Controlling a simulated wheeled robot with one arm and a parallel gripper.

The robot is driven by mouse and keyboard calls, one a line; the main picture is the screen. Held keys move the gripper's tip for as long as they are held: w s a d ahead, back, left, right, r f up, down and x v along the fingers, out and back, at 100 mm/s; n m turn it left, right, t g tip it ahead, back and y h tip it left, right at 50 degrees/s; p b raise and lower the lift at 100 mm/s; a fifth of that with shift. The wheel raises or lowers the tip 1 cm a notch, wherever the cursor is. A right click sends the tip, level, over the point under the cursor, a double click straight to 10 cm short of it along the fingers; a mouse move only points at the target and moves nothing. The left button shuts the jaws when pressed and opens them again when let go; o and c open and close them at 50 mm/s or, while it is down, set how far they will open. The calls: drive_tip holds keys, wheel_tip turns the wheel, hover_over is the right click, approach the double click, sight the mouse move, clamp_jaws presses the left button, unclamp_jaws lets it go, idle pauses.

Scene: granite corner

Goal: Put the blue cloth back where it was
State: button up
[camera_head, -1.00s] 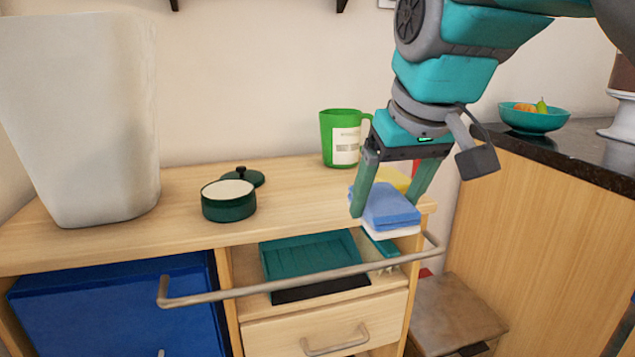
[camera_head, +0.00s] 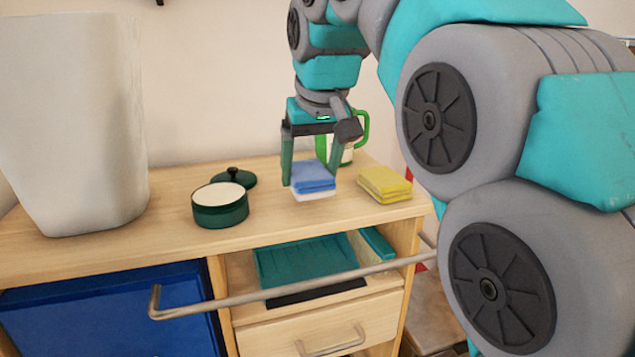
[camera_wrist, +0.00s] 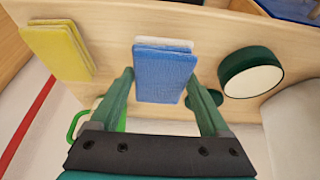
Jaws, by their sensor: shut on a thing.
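The folded blue cloth (camera_head: 313,174) has a white layer beneath it and sits between the fingers of my gripper (camera_head: 310,180). My gripper is shut on it, over the wooden counter (camera_head: 275,215). I cannot tell if the white layer touches the counter. In the wrist view the blue cloth (camera_wrist: 163,75) lies between both green fingers, with a whitish edge at its far end. A folded yellow cloth (camera_head: 385,183) lies to its right on the counter, and it also shows in the wrist view (camera_wrist: 55,48).
A dark green pot (camera_head: 221,213) and its lid (camera_head: 235,179) stand left of the cloth. A green mug (camera_head: 361,130) is partly hidden behind my gripper. A big whitish bin (camera_head: 75,120) stands at left. Below is an open drawer with a teal tray (camera_head: 300,262) and a rail.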

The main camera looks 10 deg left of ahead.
sight(309, 172)
drive_tip(key=shift+w+a+f, duration=0.1)
drive_tip(key=shift+w+a, duration=0.25)
drive_tip(key=shift+f, duration=1.7)
drive_tip(key=o, duration=1)
drive_tip(key=v, duration=0.9)
drive_tip(key=shift+r, duration=0.15)
drive_tip(key=shift+p+v, duration=0.85)
drive_tip(key=shift+v, duration=0.55)
